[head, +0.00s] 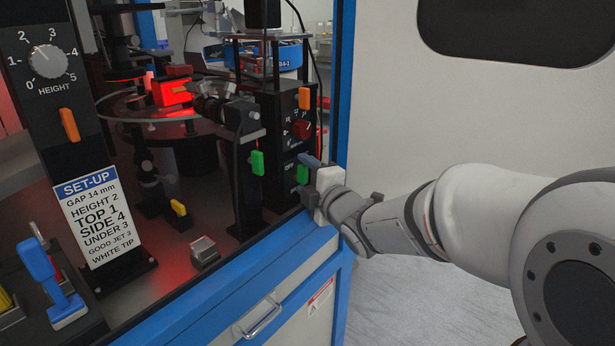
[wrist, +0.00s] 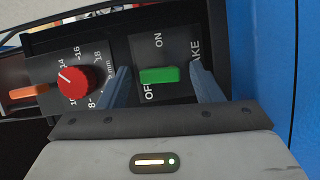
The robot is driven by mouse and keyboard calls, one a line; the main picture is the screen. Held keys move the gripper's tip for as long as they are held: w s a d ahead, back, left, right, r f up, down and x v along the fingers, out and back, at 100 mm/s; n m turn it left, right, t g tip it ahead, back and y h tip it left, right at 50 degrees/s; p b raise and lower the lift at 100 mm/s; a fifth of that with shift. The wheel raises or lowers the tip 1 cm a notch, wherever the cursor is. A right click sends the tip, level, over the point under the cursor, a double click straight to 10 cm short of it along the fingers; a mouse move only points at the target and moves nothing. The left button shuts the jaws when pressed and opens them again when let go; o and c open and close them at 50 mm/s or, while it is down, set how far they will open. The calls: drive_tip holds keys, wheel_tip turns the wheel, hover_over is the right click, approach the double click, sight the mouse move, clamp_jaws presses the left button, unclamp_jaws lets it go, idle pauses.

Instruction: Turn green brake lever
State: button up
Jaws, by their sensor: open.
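The green brake lever (wrist: 159,75) is a short green bar on a black panel in the wrist view. ON is printed above it, OFF at its lower left, and a partly hidden label ending in "AKE" to its right. My gripper (wrist: 158,69) is open, with one blue finger on each side of the lever and a visible gap to both. In the head view my gripper (head: 309,163) is at the panel, and the green lever (head: 302,174) shows beside its fingers, partly hidden. I cannot tell how deep the fingers reach.
A red knob (wrist: 77,82) with a millimetre scale and an orange lever (wrist: 28,91) lie left of the brake. A second green lever (head: 257,162) sits on a nearby post. A blue frame post (head: 343,85) stands close to my gripper. The floor (head: 400,285) is clear.

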drive_tip(key=c, duration=1)
drive_tip(key=shift+r+p, duration=0.1)
drive_tip(key=shift+p, duration=0.25)
drive_tip(key=shift+w+d+r+m+g+p, duration=0.1)
drive_tip(key=shift+m+g+p, duration=0.2)
drive_tip(key=shift+m+p, duration=0.3)
drive_tip(key=shift+w+r+m+g+p, duration=0.15)
drive_tip(key=shift+m+g+p, duration=0.35)
drive_tip(key=shift+m+p, duration=0.65)
drive_tip(key=m+g+p, duration=0.1)
drive_tip(key=p, duration=0.3)
drive_tip(key=shift+d+m, duration=0.15)
drive_tip(key=shift+m, duration=0.2)
drive_tip(key=shift+w+f+m+g+p, duration=0.1)
drive_tip(key=shift+f+m+g+p, duration=0.25)
drive_tip(key=shift+p, duration=0.35)
